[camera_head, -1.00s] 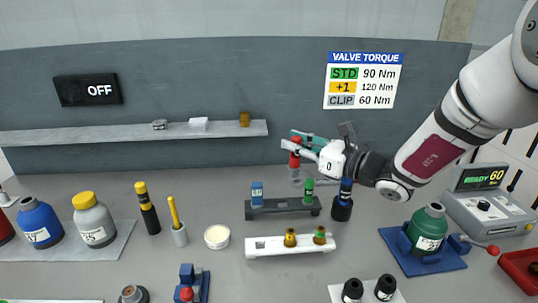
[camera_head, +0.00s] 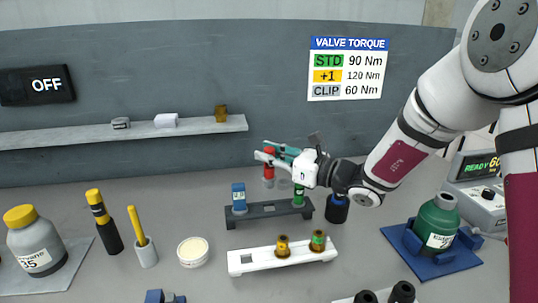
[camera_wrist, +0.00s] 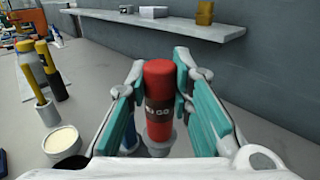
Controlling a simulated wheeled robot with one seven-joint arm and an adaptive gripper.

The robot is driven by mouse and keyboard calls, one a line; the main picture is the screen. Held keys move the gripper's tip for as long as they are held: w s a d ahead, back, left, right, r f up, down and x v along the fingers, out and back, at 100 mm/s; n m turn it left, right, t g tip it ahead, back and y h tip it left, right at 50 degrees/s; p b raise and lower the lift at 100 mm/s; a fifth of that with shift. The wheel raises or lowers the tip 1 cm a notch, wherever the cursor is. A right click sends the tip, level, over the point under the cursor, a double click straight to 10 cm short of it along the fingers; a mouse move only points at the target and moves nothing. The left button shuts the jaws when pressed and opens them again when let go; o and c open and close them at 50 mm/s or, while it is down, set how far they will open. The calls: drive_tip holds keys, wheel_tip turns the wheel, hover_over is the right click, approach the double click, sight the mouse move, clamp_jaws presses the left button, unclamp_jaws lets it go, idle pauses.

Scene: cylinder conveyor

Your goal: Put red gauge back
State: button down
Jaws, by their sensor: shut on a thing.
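The red gauge (camera_head: 268,157) is upright between the teal pads of my gripper (camera_head: 273,154), which is shut on it. In the wrist view the red gauge (camera_wrist: 158,92) stands between both fingers, with a dark lettered band and a grey lower part. It is behind and above the dark gauge rack (camera_head: 268,211). A blue gauge (camera_head: 239,198) stands at the rack's left end and a green gauge (camera_head: 298,195) at its right end; the middle between them holds no gauge. The exact gap below the red gauge is hard to tell.
In front of the rack is a white holder (camera_head: 245,262) with two brass pieces. A dark blue-topped bottle (camera_head: 337,208) stands close to the rack's right end. A white round tub (camera_head: 193,251) is at left. The wall shelf (camera_head: 85,134) is behind.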

sight(270, 177)
drive_tip(key=shift+f+b, duration=1.65)
drive_tip(key=shift+f, duration=1.1)
drive_tip(key=shift+f+b, duration=0.95)
drive_tip(key=shift+f, duration=0.8)
drive_tip(key=c, duration=1.3)
unclamp_jaws()
drive_tip(key=shift+c, duration=0.2)
drive_tip(key=shift+r+p, duration=2.15)
drive_tip(key=shift+r, duration=0.9)
